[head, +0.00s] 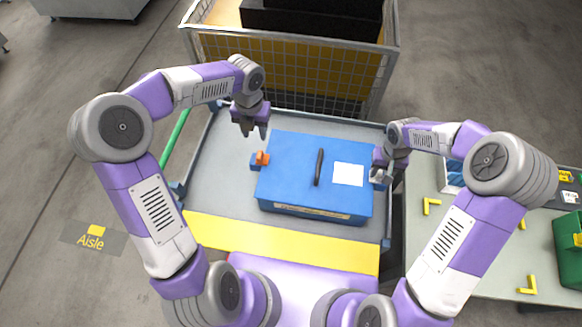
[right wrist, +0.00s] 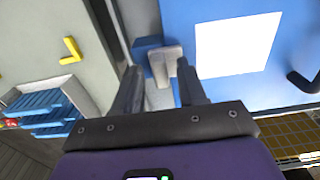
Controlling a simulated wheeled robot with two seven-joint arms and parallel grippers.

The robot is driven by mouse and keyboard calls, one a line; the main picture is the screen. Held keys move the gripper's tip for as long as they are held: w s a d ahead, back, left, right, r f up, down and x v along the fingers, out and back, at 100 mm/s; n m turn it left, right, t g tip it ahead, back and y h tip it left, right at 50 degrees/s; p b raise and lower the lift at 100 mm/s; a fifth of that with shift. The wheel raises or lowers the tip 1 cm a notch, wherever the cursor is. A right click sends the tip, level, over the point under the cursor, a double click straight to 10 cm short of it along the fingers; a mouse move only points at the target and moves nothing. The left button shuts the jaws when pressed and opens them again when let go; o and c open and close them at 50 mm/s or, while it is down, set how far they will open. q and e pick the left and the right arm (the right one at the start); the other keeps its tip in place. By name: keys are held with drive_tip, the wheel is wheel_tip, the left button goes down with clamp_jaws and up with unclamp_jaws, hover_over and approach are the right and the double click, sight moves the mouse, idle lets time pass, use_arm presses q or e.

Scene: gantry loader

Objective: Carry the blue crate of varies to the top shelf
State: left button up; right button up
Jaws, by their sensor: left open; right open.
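The blue crate (head: 290,165) has a closed lid with a black handle (head: 319,167) and a white label (head: 348,174). It sits on a grey tray-like surface (head: 218,165). An orange latch (head: 262,158) is on its left side. My left gripper (head: 254,133) is open and empty, above and behind that latch, apart from the crate. My right gripper (head: 380,177) is open at the crate's right side. In the right wrist view, a grey latch (right wrist: 166,62) on a blue block lies just ahead of and between its fingers (right wrist: 158,78). Contact cannot be told.
A wire-mesh cage (head: 290,70) holding black boxes (head: 312,20) stands behind. A table (head: 460,260) with yellow corner marks and a green bin (head: 568,245) is on the right. A yellow strip (head: 280,240) edges the tray's near side. Open floor lies left. No top shelf is recognisable.

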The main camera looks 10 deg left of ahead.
wheel_tip(320, 180, up, 12)
idle(0.5)
idle(0.4)
